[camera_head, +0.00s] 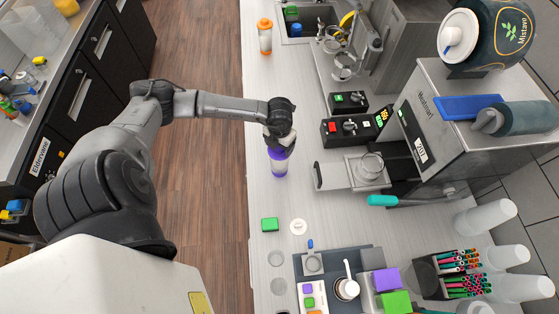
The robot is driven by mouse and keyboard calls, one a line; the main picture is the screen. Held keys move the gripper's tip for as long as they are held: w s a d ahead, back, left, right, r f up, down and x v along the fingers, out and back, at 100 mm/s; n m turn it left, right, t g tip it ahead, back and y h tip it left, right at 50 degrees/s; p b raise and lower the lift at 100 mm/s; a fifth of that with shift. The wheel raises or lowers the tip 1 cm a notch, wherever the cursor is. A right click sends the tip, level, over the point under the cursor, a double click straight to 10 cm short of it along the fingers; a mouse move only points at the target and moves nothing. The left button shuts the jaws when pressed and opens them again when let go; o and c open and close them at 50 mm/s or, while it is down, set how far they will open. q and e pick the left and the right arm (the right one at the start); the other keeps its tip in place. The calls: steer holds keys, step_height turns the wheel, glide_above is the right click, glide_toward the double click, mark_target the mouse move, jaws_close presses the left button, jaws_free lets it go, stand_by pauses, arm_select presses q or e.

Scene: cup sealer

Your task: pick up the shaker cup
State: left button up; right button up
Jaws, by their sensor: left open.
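A clear shaker cup with purple parts (278,168) stands on the counter near its left edge. My left gripper (279,140) is right at the top of this cup, and its fingers hide part of the upper end. The gripper is open, and I cannot tell whether its fingers touch the cup. Another shaker-like cup with an orange top (265,38) stands farther back on the same counter. My right gripper is not in view.
The cup sealer (350,174), with its tray drawn out, stands to the right. A green block (270,225) and a white lid (298,227) lie nearer. A sink (307,22) is at the back. The counter between the two cups is clear.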

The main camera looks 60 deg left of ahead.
arm_select(q)
steer(key=shift+c, duration=0.2)
steer(key=shift+r, duration=0.1)
jaws_close()
stand_by(0.4)
